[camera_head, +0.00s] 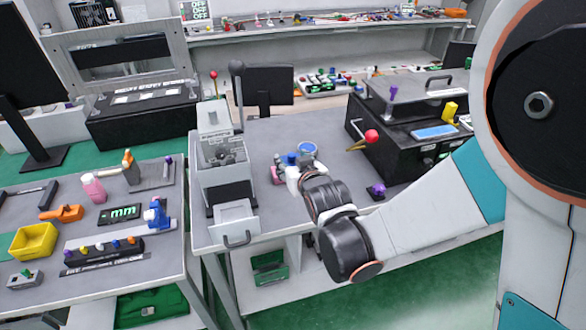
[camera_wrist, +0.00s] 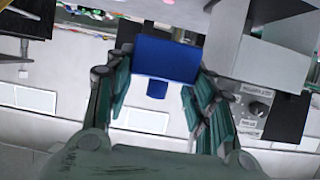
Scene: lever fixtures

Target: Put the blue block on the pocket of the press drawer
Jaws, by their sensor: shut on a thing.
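The blue block (camera_wrist: 168,60) is between the two fingertips of my gripper (camera_wrist: 160,84) in the wrist view, and the gripper is shut on it. In the head view my gripper (camera_head: 285,170) is over the table, right of the press. The wrist hides much of it, and small blue parts there are hard to tell apart. The grey press (camera_head: 214,150) stands upright at the table's left side, with a lever on top. Its drawer (camera_head: 233,222) sticks out at the front above the table edge, with a dark handle. The pocket cannot be made out clearly.
A black box with a red-knobbed lever (camera_head: 371,136) stands right of my gripper. A small purple knob (camera_head: 377,190) is near the table's front edge. A second table (camera_head: 75,275) at left holds a yellow bin (camera_head: 33,241) and tools. A gap separates the tables.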

